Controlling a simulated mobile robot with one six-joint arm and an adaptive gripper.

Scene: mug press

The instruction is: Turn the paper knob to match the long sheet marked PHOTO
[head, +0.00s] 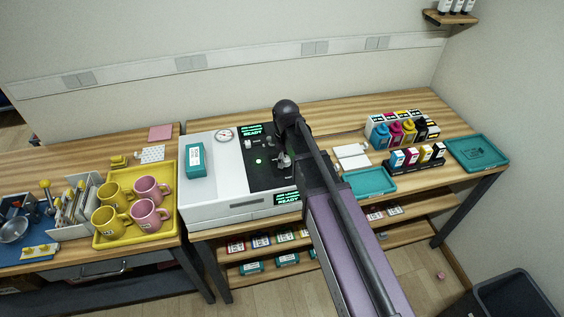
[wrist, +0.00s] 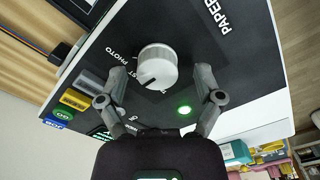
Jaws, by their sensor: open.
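The paper knob (wrist: 157,66) is a round white dial on the dark control panel (wrist: 95,60) in the wrist view. Its dark pointer line points to the lower left of the picture. The word PAPER is printed at the upper right, PHOTO to the left of the knob, and another partly covered label is lower left. My gripper (wrist: 159,76) is open, with one finger on each side of the knob; I cannot tell whether they touch it. In the head view the panel sits on a white press (head: 205,200), and my arm hides part of it. No sheet readably marked PHOTO shows.
A teal box (head: 195,160) lies on the press. A yellow tray (head: 169,216) with mugs stands left. White sheets (head: 352,150), a teal tray (head: 370,181) and ink bottles are right. A green light (wrist: 184,110) glows near the right finger.

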